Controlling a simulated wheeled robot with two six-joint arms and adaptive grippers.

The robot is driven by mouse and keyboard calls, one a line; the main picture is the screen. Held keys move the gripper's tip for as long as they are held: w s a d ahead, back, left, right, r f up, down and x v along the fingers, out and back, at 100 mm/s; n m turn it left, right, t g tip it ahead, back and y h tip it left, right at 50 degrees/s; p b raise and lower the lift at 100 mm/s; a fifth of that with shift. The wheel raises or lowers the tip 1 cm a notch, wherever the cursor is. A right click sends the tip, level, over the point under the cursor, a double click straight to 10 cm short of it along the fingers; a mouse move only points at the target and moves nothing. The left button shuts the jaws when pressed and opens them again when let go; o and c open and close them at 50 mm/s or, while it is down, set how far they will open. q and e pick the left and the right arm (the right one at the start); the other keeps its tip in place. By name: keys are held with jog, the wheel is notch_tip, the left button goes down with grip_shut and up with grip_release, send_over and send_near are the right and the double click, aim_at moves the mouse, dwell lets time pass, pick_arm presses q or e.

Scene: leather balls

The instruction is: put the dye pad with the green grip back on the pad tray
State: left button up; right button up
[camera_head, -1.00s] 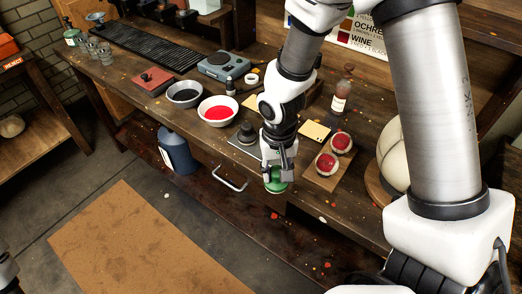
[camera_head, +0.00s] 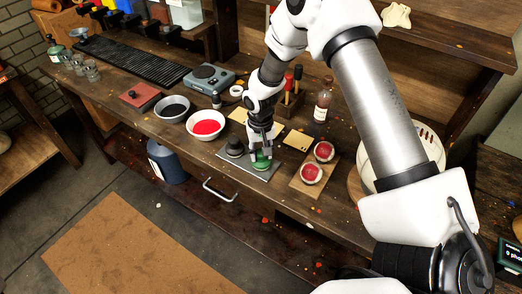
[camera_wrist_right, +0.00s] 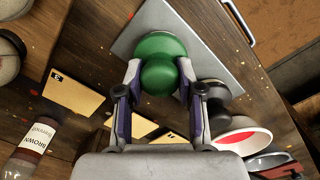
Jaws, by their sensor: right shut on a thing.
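My right gripper (camera_head: 261,150) is shut on the green grip of a dye pad (camera_head: 261,161). The pad is at the right part of the grey pad tray (camera_head: 257,175). I cannot tell whether it touches the tray or is just above it. A second pad with a dark grip (camera_head: 234,147) stands on the tray to its left. In the right wrist view, the fingers sit on both sides of the green grip (camera_wrist_right: 160,70), with the tray (camera_wrist_right: 197,30) behind and the dark-gripped pad (camera_wrist_right: 214,88) to the right. My left gripper is out of view.
Two red-topped leather balls (camera_head: 311,173) rest on a wooden board right of the tray. Yellow cards (camera_head: 298,140) and a brown bottle (camera_head: 323,100) are behind. The table's front edge is close.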

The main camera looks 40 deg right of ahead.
aim_at(260, 151)
jog(key=shift+f, duration=0.1)
jog(key=o, duration=1)
notch_tip(260, 151, up, 12)
jog(key=b, duration=0.2)
jog(key=shift+a+r+b, duration=0.1)
jog(key=shift+r+b, duration=0.1)
jog(key=shift+b, duration=0.2)
jog(key=shift+f, duration=0.1)
